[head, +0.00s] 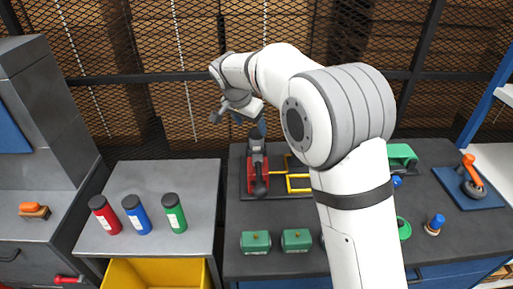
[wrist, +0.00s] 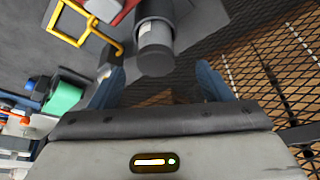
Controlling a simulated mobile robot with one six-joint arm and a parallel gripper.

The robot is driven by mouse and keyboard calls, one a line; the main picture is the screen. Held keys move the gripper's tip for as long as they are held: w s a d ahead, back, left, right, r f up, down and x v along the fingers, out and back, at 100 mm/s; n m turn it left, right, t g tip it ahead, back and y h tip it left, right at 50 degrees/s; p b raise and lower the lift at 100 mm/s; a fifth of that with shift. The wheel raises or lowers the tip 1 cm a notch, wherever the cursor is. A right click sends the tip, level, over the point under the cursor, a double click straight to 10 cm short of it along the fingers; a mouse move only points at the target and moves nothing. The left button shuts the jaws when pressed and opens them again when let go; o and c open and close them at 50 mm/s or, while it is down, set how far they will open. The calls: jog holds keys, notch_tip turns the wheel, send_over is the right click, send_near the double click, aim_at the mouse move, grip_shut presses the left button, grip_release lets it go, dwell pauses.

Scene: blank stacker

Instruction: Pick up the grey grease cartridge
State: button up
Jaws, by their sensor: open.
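The grey grease cartridge (wrist: 155,35) shows in the wrist view as a grey cylinder with a pale label and a dark round cap. Its cap end faces my gripper (wrist: 158,84), whose two blue fingers are open and apart, with nothing between the tips. The cartridge lies just beyond the fingertips, roughly in line with the gap. In the head view the cartridge (head: 256,146) appears at the red holder (head: 258,173) on the dark workbench, with my gripper (head: 240,112) above it to the left. My arm hides part of the bench.
Red (head: 104,216), blue (head: 137,215) and green (head: 174,213) capped bottles stand on the left grey table. A yellow frame (head: 298,183) lies beside the holder. Two green boxes (head: 256,242) stand at the bench front. A mesh wall (head: 190,90) rises behind.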

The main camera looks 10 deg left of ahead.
aim_at(255, 133)
jog(key=x, duration=0.3)
jog(key=p+x, duration=0.1)
jog(key=x, duration=0.3)
jog(key=shift+s+d+f, duration=0.1)
jog(key=shift+s+d, duration=0.05)
jog(key=shift+d, duration=0.1)
jog(key=shift+c, duration=0.2)
jog(key=c, duration=1.3)
